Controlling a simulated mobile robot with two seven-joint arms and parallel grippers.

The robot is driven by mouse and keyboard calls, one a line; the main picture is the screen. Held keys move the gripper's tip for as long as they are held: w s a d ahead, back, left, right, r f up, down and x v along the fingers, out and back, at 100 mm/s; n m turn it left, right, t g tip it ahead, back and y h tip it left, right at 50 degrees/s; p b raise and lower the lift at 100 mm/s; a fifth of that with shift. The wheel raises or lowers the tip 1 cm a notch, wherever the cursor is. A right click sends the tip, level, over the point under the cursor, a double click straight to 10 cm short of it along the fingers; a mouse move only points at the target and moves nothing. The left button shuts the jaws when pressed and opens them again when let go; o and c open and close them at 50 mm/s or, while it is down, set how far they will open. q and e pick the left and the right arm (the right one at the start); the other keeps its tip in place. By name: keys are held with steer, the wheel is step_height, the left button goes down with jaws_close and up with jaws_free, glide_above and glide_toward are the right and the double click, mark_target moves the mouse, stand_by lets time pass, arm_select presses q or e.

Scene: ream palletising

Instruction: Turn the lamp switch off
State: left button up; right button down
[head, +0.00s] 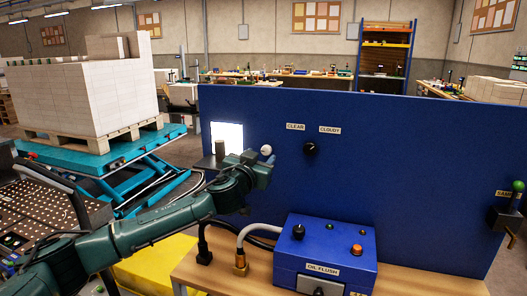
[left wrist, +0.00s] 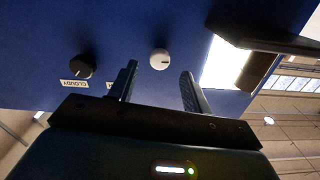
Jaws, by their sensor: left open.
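A white round knob (head: 266,150), with a dark pointer mark, is on the upright blue panel beside a brightly lit white lamp panel (head: 230,131). No label on this knob is readable. My left gripper (head: 266,163) is in front of the panel, just below the knob in the head view. In the left wrist view, its two fingers (left wrist: 159,70) are open and empty. The white knob (left wrist: 160,59) shows between and just beyond the fingertips, with no clear contact. The lit lamp panel (left wrist: 220,62) is to the right there. My right gripper is not seen.
A black knob (head: 311,149) under CLEAR and CLOUDY labels is right of the white knob. A dark cylinder (head: 220,147) stands before the lamp. A blue OIL FLUSH box (head: 325,256) with hoses is on the wooden bench below. A green-topped fitting (head: 511,205) is far right.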

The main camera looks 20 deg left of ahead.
mark_target(265, 151)
arm_select(q)
steer(key=w, duration=0.3)
steer(key=shift+d, duration=0.1)
steer(key=shift+w, duration=0.35)
steer(key=shift+c, duration=0.6)
steer(key=c, duration=0.9)
